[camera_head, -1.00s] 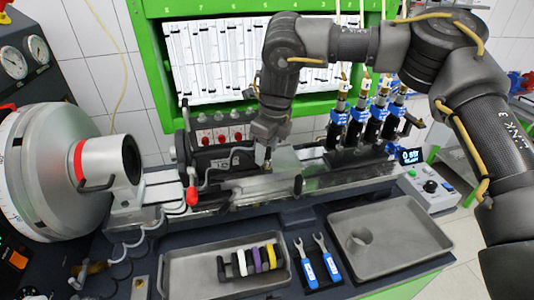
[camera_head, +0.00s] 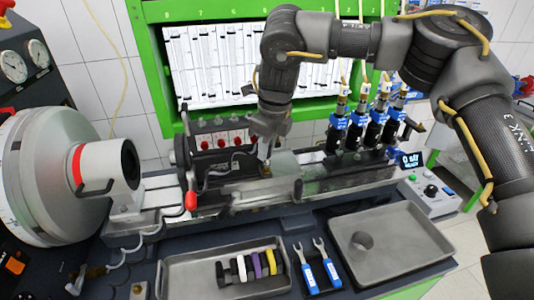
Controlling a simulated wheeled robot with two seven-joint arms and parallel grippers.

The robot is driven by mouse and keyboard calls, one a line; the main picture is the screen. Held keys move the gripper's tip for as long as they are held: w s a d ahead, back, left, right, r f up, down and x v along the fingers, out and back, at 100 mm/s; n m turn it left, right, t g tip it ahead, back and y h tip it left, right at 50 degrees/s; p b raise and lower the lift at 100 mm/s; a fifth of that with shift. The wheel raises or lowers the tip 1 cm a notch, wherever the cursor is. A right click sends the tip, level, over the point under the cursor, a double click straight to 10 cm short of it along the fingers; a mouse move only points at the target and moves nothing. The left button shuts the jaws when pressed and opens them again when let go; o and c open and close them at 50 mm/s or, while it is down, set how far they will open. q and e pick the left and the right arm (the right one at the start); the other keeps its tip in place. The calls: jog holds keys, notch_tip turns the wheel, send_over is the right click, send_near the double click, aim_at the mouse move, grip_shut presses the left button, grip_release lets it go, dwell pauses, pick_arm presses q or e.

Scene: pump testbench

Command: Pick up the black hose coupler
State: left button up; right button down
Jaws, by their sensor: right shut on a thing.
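My right gripper (camera_head: 267,162) reaches down from above to the middle of the bench, in front of the dark block with red parts. It is shut on a small dark piece at its fingertips, which I take to be the black hose coupler; the fingers hide most of it. A small brass-coloured part (camera_head: 266,176) shows just below the fingertips. A thin grey hose (camera_head: 213,172) curves up from the bench toward the dark block. My left gripper is not in view.
Blue-and-black injectors (camera_head: 357,125) stand right of my gripper. A large silver cylinder (camera_head: 104,168) is at the left.

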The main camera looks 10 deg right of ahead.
jog(key=s+a+r+b, duration=0.3)
jog(key=s+r+b, duration=0.1)
jog(key=s+r, duration=0.7)
jog(key=s, duration=0.2)
jog(key=shift+s+b, duration=0.4)
jog(key=shift+r, duration=0.1)
jog(key=shift+p, duration=0.4)
jog(key=shift+p, duration=0.4)
jog(key=shift+a, duration=0.1)
